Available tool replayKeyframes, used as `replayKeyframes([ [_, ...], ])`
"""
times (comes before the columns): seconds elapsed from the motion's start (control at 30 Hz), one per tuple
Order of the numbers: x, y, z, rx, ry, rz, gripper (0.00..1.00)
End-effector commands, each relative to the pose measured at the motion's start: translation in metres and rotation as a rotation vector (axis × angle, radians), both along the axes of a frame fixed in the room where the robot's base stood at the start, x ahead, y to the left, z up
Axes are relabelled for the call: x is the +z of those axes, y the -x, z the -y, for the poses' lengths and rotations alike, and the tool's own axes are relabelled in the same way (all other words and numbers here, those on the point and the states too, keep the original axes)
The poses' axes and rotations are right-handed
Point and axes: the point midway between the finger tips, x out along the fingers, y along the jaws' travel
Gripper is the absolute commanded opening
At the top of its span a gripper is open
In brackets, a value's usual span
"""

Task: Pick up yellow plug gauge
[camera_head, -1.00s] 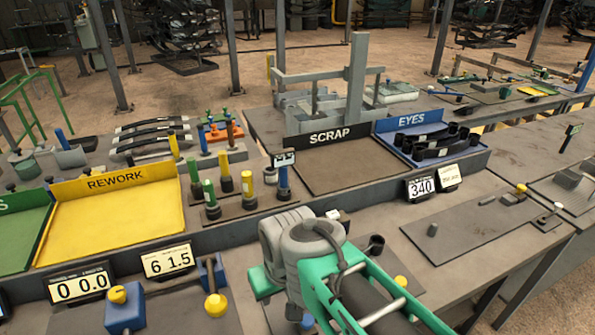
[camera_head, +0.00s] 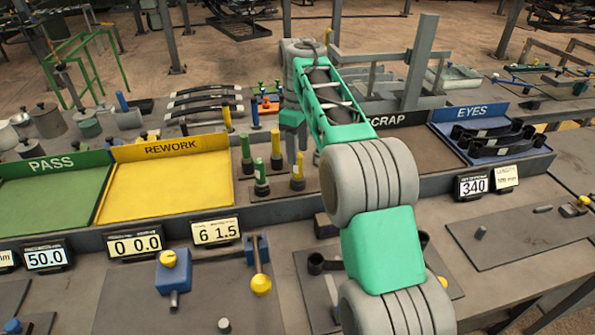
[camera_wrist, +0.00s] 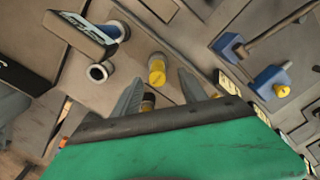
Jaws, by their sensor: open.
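The yellow plug gauge (camera_head: 298,172) stands upright on the grey gauge rack in the head view, right under my gripper (camera_head: 297,155). In the wrist view the yellow gauge (camera_wrist: 157,69) shows end-on, near the gap between the tips of my gripper (camera_wrist: 160,78). My fingers point down, spread apart, with nothing held. Whether the fingertips reach beside the gauge's top or stay just above it I cannot tell. A second gauge with a dark and yellow end (camera_wrist: 148,103) lies between the fingers nearer the palm in the wrist view.
Green gauges (camera_head: 261,178) and a yellow-topped gauge (camera_head: 276,148) stand close by on the rack. The yellow REWORK tray (camera_head: 165,195) is at left, and the blue EYES tray (camera_head: 490,150) at right.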

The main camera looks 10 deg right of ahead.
Motion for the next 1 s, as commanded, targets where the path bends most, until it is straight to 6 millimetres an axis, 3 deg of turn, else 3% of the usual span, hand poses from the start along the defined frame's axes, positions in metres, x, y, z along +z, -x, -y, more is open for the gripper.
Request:
replayKeyframes([
  [0.43,-0.067,-0.004,0.001,0.0,0.0,0.0,0.5],
  [0.67,-0.073,-0.004,0.001,-0.001,0.0,0.001,0.5],
  [1.0,-0.072,-0.004,0.001,-0.001,0.0,0.001,0.24],
])
